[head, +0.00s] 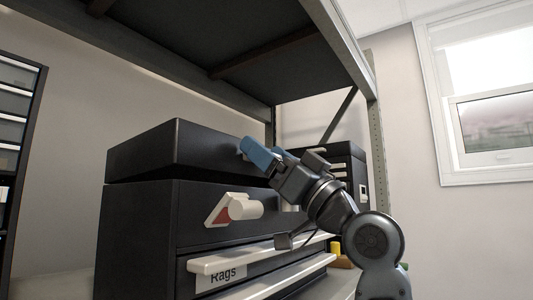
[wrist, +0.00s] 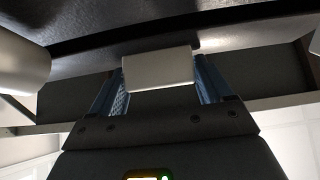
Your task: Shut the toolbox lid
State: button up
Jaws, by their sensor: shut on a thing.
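The black toolbox (head: 140,235) stands on a rack shelf, with drawers in its front. Its black lid (head: 150,150) sits low over the body, with a narrow dark seam between them. I cannot tell whether the lid is fully down. My gripper (head: 250,152), with blue fingers, is at the lid's front face. In the wrist view, my gripper (wrist: 158,80) has its fingers on both sides of a pale rectangular tab (wrist: 158,70) at the lid's edge and is shut on it. In the head view the fingers hide most of this tab.
A white latch or handle with a red part (head: 232,208) juts from the toolbox front below the lid. A drawer labelled Rags (head: 222,276) is lower down. The rack's upper shelf (head: 215,40) hangs above the lid. A rack post (head: 377,150) stands to the right.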

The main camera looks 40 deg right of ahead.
jog(key=f, duration=0.1)
jog(key=f+b, duration=0.1)
jog(key=shift+w+a+f, duration=0.1)
jog(key=shift+w+f, duration=0.25)
jog(key=shift+f, duration=0.05)
jog(key=shift+r, duration=0.1)
jog(key=o, duration=1.4)
jog(key=shift+a, duration=0.1)
jog(key=v, duration=0.8)
jog(key=shift+s+r, duration=0.3)
jog(key=shift+r, duration=0.15)
jog(key=shift+s, duration=0.1)
